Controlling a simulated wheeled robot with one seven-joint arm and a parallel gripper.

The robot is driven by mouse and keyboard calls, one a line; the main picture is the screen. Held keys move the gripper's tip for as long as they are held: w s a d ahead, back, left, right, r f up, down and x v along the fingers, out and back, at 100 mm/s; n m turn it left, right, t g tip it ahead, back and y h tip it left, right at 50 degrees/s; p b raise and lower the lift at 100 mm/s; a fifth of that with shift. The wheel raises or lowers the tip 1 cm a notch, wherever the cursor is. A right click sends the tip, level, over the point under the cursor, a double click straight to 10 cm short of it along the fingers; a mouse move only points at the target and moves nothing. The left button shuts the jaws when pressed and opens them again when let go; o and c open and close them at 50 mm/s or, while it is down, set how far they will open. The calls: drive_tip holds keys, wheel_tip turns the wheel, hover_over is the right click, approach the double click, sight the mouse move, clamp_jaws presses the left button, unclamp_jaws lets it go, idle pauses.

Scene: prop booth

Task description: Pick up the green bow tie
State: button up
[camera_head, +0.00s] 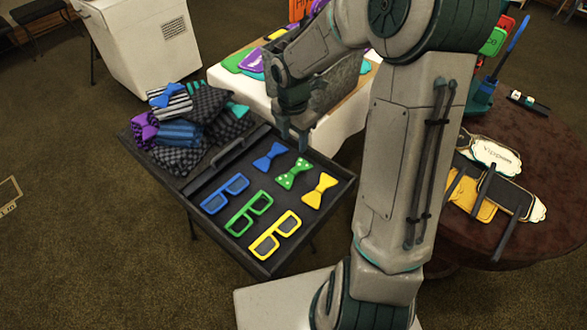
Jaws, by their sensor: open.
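The green bow tie (293,174) has pale spots and lies on the dark tray (335,193), between a blue bow tie (269,156) and a yellow bow tie (319,190). My gripper (292,137) points down above the tray's far right edge, above and beyond the green bow tie. It is open and appears empty. My arm hides part of the scene to the right of the tray.
Blue glasses (225,193), green glasses (249,212) and yellow glasses (275,235) lie in the same tray. Folded cloths (182,132) are piled behind it. A white-draped table (345,126) and a round brown table (545,160) stand nearby.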

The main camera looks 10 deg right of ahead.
drive_tip(key=b, duration=0.1)
hover_over(295, 170)
drive_tip(key=shift+n, duration=0.4)
drive_tip(key=f, duration=0.8)
drive_tip(key=shift+s+a+f, duration=0.25)
drive_tip(key=shift+a+f, duration=0.15)
drive_tip(key=f, duration=0.5)
drive_tip(key=shift+w+d+f+b, duration=0.2)
drive_tip(key=shift+d+f+b, duration=0.05)
drive_tip(key=shift+f+b, duration=0.05)
drive_tip(key=c, duration=1.1)
